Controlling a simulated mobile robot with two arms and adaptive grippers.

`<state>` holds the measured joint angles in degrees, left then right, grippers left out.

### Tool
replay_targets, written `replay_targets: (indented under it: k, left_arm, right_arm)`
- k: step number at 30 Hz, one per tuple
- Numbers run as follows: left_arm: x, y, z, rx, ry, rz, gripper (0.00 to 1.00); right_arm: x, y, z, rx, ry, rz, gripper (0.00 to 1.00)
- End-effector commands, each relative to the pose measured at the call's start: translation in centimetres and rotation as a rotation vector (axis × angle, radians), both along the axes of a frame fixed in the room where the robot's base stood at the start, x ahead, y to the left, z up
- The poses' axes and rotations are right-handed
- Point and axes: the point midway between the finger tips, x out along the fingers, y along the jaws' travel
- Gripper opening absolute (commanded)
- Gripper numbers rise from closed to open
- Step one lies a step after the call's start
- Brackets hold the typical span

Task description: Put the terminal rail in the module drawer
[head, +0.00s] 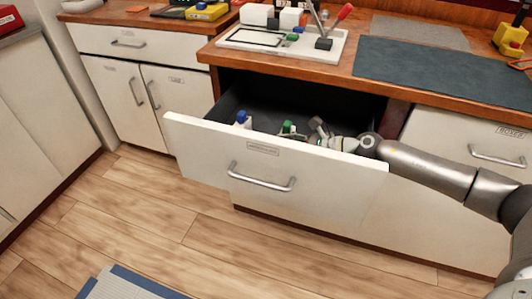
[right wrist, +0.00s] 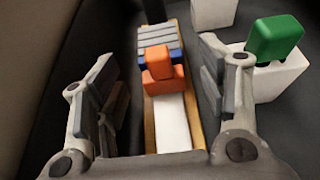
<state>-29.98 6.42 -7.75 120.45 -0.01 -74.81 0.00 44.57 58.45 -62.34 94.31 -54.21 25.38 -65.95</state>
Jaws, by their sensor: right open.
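The module drawer (head: 220,155) is pulled open under the counter, its dark inside partly visible in the head view. My right arm reaches over the drawer front, and my right gripper (head: 318,130) is low inside it. In the right wrist view the right gripper (right wrist: 158,65) is open, with one finger on each side of the terminal rail (right wrist: 170,125). The rail is a tan strip with grey, blue, orange and white blocks, and it lies on the dark drawer floor. I see a gap between the fingers and the rail. My left gripper is not in view.
A white block with a green top (right wrist: 275,40) stands right of the rail in the drawer. A blue-topped piece (head: 242,118) is at the drawer's left. The counter above holds a white tray (head: 325,52) and a dark mat (head: 440,72).

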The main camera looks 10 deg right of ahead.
Motion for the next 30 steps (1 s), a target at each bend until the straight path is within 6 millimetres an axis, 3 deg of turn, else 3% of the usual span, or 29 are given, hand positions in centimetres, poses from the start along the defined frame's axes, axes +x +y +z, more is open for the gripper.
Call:
replay_targets:
  k: [3,10,30]
  left_arm:
    - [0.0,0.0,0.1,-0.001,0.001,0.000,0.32]
    - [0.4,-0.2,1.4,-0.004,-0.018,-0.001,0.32]
    - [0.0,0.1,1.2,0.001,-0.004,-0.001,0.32]
  right_arm:
    - [-1.3,-1.9,0.8,-0.001,0.002,-0.001,0.65]
    - [-2.7,-3.9,1.9,0.001,0.001,0.000,0.65]
    - [-2.9,-4.2,2.7,0.001,0.000,0.001,0.65]
